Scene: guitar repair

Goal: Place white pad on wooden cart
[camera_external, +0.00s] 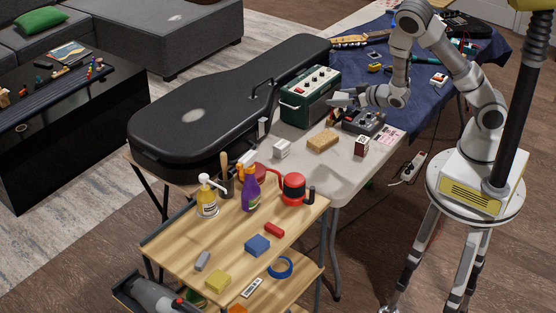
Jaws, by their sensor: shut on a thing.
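My gripper (342,99) is over the white table, beside the green amplifier and above the dark pedals. It is shut on a small pale thing, which may be the white pad; at this size I cannot tell its outline from the fingers. The wooden cart (185,247) is at the lower middle, well to the left of and nearer than my gripper. Its top holds a yellow bottle, a purple spray bottle, a red-and-black can, a blue block, a yellow block, a grey block, a red piece and blue tape.
The white table (330,172) carries a green amplifier (309,97), a white box (281,149), a tan block (323,141) and a small box (361,147). A black guitar case (215,115) lies behind the cart. The cart top has bare room left of the blue block.

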